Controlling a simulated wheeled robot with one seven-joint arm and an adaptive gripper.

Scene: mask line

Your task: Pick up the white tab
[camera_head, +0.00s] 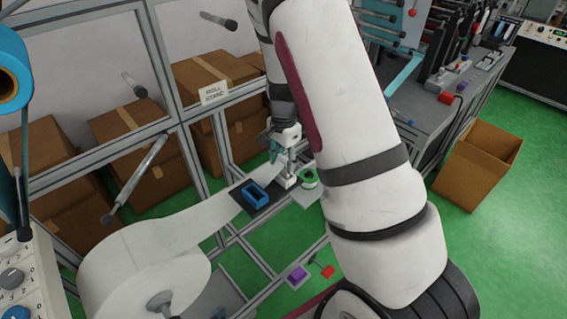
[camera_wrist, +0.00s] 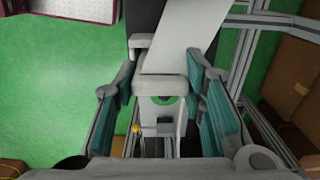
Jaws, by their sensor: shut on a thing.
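A white tab (camera_wrist: 160,84), a short rounded bar, spans the space between the two teal finger pads of my gripper (camera_wrist: 162,92) in the wrist view. My gripper is shut on it, though the exact contact at the pads is partly hidden. In the head view my gripper (camera_head: 283,150) is at the small workstation in the middle of the frame, just above a white fixture (camera_head: 287,178). The tab is too small to make out clearly there. In the wrist view a wide white strip (camera_wrist: 188,30) runs away from just beyond the tab.
A large white roll (camera_head: 125,275) feeds the strip from the lower left. A blue tray (camera_head: 254,193) and a green-and-white spool (camera_head: 308,178) sit beside the fixture. Grey frame rails (camera_head: 168,75) surround it. Cardboard boxes (camera_head: 478,165) stand around, with green floor between.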

